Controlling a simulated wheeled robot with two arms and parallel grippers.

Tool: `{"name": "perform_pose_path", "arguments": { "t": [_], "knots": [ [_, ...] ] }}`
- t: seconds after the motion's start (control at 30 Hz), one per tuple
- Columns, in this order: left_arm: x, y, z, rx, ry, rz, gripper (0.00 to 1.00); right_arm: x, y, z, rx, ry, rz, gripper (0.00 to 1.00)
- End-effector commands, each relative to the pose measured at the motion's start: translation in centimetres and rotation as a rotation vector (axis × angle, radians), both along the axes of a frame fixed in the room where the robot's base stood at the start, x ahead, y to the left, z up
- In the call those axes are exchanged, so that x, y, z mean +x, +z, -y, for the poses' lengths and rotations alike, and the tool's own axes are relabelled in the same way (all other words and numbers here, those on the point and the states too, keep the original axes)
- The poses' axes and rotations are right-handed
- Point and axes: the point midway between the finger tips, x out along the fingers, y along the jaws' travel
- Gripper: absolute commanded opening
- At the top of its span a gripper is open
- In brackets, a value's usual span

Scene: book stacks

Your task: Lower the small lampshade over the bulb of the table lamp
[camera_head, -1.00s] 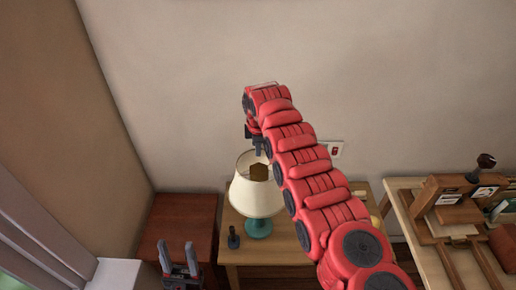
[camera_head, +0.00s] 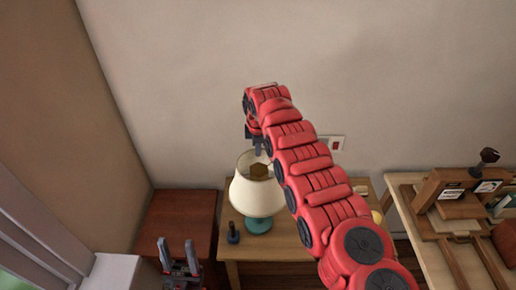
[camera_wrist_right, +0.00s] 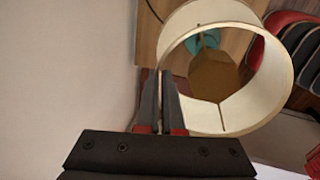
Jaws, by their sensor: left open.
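The cream lampshade (camera_head: 256,196) stands around the upper part of the table lamp, whose teal base (camera_head: 258,225) shows below it. A brown faceted piece, perhaps the bulb (camera_head: 259,171), shows inside the shade's top opening. My right gripper (camera_head: 258,150) reaches down at the shade's back rim. In the right wrist view its fingers (camera_wrist_right: 162,82) are close together, one on each side of the wall of the lampshade (camera_wrist_right: 250,110), shut on it. Whether the shade rests on the lamp is unclear. My left gripper (camera_head: 178,243) is open and empty at lower left, away from the lamp.
The lamp stands on a light wooden table (camera_head: 285,246). A small dark blue object (camera_head: 233,234) stands left of the lamp base. A red-brown cabinet (camera_head: 180,222) is to the left. A workbench (camera_head: 440,255) with wooden equipment is at right. The wall is close behind.

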Motion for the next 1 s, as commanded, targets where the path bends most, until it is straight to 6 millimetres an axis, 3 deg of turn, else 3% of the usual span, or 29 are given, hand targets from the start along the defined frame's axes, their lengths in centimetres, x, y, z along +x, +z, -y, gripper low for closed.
{"name": "perform_pose_path", "arguments": {
  "t": [0.7,1.0],
  "knots": [
    [0.0,-2.1,0.0,0.0,0.0,0.0,0.5,0.0,-2.3,0.0,0.0,0.0,-0.002,0.0],
    [0.0,-2.2,0.0,0.0,0.0,0.0,0.5,0.0,-2.4,0.0,0.0,0.0,-0.001,0.0]
  ]
}}
